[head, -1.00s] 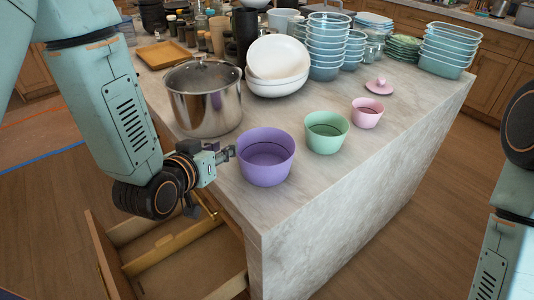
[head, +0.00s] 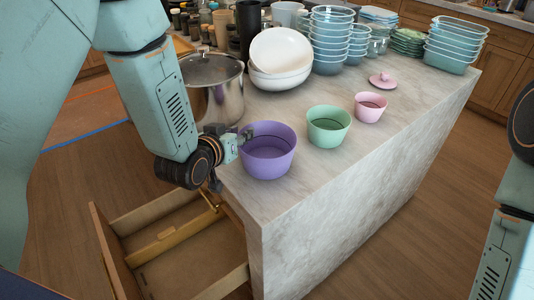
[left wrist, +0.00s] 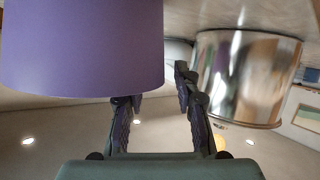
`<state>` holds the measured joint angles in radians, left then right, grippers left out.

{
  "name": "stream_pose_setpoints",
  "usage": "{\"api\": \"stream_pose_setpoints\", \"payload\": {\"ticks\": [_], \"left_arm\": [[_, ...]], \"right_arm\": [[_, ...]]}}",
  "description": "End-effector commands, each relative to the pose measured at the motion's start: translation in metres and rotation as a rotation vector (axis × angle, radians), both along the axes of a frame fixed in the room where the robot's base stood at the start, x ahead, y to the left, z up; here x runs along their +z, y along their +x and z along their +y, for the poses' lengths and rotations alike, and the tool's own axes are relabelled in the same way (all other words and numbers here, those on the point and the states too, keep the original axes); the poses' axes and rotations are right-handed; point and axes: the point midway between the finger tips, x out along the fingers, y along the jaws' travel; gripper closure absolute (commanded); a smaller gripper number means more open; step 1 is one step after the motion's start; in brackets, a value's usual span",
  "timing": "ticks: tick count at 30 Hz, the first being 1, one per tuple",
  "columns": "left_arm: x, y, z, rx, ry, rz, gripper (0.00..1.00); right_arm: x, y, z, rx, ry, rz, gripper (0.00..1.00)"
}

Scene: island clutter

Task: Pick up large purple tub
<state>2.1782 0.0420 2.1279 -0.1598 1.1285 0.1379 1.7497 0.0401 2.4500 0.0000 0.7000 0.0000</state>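The large purple tub (head: 268,160) stands upright on the marble counter near its front left corner, open at the top. My left gripper (head: 240,137) is at the tub's left side, close to its rim. In the left wrist view the purple tub (left wrist: 85,45) fills the upper left. There my left gripper's fingers (left wrist: 155,100) are apart; one finger runs out of sight behind the tub, and the other stands outside it with a gap to its wall. My right gripper is out of view.
A steel pot (head: 213,95) stands close behind my left gripper. A green tub (head: 328,126) and a pink tub (head: 370,107) sit to the right. White bowls (head: 281,60) stand behind. An open drawer (head: 180,250) lies below the counter edge.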

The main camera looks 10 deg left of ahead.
Motion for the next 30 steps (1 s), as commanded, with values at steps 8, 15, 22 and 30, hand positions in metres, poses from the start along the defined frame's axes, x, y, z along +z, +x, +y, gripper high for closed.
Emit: {"api": "stream_pose_setpoints", "payload": {"ticks": [8,15,22,30], "left_arm": [[0.0000,0.0007,-0.0003,0.000,0.000,0.000,0.85],[0.0000,0.0005,-0.0002,0.000,0.000,0.000,1.00],[0.0000,0.0004,-0.0001,0.000,0.000,0.000,1.00],[0.0002,0.0005,-0.0002,0.000,0.000,-0.001,1.00]], "right_arm": [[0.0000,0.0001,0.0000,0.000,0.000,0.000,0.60],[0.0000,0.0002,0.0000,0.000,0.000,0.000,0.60],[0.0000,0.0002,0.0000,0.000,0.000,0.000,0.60],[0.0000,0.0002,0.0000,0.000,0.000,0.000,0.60]]}}
